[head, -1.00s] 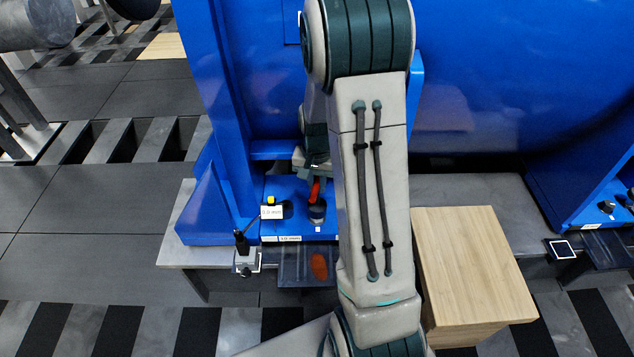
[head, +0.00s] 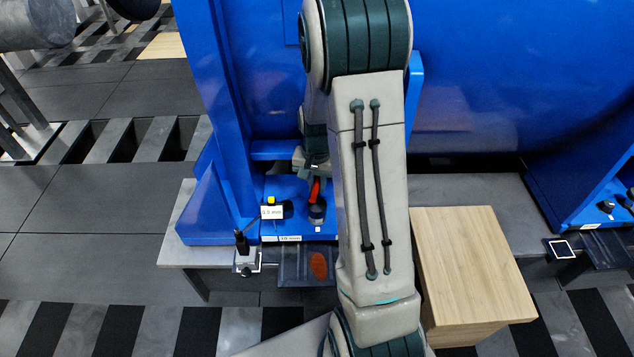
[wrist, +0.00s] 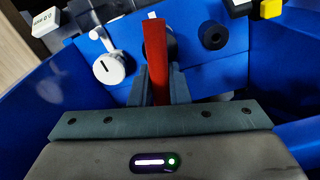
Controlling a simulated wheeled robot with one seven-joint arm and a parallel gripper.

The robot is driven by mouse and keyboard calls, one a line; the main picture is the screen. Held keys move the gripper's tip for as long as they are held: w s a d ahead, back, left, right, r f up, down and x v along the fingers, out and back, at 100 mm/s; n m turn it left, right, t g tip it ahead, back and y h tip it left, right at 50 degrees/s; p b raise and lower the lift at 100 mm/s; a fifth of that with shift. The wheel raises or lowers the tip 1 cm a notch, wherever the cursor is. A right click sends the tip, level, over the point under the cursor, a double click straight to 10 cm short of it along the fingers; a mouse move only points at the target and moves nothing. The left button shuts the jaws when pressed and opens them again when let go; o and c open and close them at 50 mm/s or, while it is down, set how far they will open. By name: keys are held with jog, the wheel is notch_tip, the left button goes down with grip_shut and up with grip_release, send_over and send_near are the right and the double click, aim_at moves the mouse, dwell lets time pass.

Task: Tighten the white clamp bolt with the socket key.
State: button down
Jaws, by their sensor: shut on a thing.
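My gripper (wrist: 162,88) is shut on a red bar-shaped tool, the socket key (wrist: 155,48), which stands out between the fingers. In the head view the red key (head: 315,190) shows below my gripper (head: 312,172), above a dark round part (head: 317,212) on the blue base. The key's far end lies over a dark round part in the wrist view; whether it is seated there I cannot tell. A white round part with a dark slot (wrist: 110,68) lies left of the key. It may be the white clamp bolt; I cannot tell.
A white 0.0 mm readout (head: 271,212) and a yellow-topped black part stand left of the key. A black-handled tool (head: 242,242) stands at the bench's front edge. A wooden block (head: 475,265) is to the right. Blue motor walls enclose the work area.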

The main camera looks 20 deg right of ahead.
jog(key=shift+f+b, duration=0.95)
jog(key=shift+f, duration=0.45)
dwell(0.4)
jog(key=shift+m+p, duration=0.55)
jog(key=shift+m, duration=0.85)
jog(key=shift+r+m+p, duration=0.1)
jog(key=shift+m+p, duration=0.35)
jog(key=shift+m, duration=0.95)
